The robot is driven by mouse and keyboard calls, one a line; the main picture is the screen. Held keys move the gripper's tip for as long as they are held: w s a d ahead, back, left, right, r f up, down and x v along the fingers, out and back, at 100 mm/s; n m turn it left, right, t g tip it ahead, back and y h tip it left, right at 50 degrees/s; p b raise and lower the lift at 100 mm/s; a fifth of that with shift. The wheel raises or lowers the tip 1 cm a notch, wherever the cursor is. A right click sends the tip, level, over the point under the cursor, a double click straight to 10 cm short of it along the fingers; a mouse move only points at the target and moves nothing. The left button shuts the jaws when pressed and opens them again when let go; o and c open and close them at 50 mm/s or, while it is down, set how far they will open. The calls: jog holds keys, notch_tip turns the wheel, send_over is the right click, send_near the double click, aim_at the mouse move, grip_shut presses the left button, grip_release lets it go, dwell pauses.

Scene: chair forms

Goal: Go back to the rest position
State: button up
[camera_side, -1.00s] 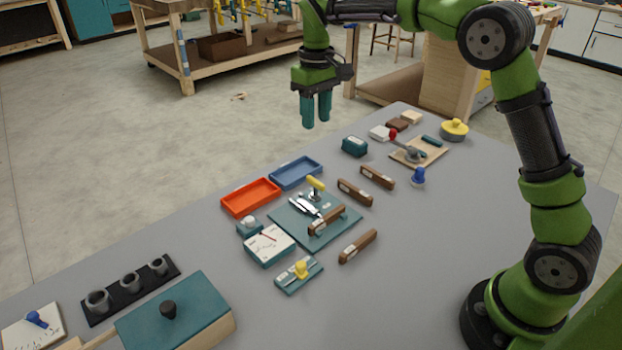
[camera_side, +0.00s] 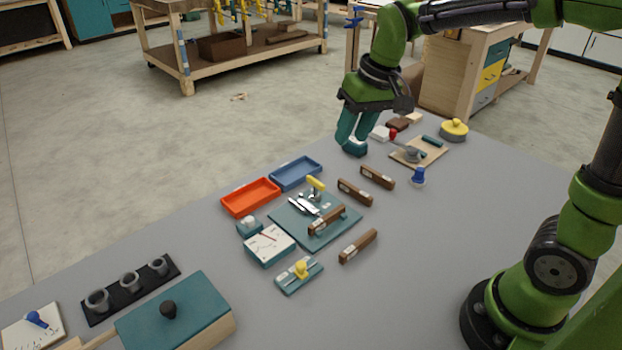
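My gripper (camera_side: 354,133) is at the far edge of the grey table, with its teal fingers pointing down. Its fingertips are at or just in front of a small teal block (camera_side: 355,149), which they partly cover. I cannot tell whether they touch it or whether the fingers are closed on anything. My arm reaches across the top right of the view, bent down at the wrist.
Blue (camera_side: 296,173) and orange (camera_side: 250,197) trays, brown blocks (camera_side: 355,192) and a teal mat (camera_side: 290,226) lie nearer.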

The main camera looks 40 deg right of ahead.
jog(key=s+a+r+m+t, duration=0.1)
jog(key=s+t, duration=0.3)
jog(key=s, duration=1)
jog(key=shift+r+y, duration=0.15)
jog(key=shift+y, duration=0.25)
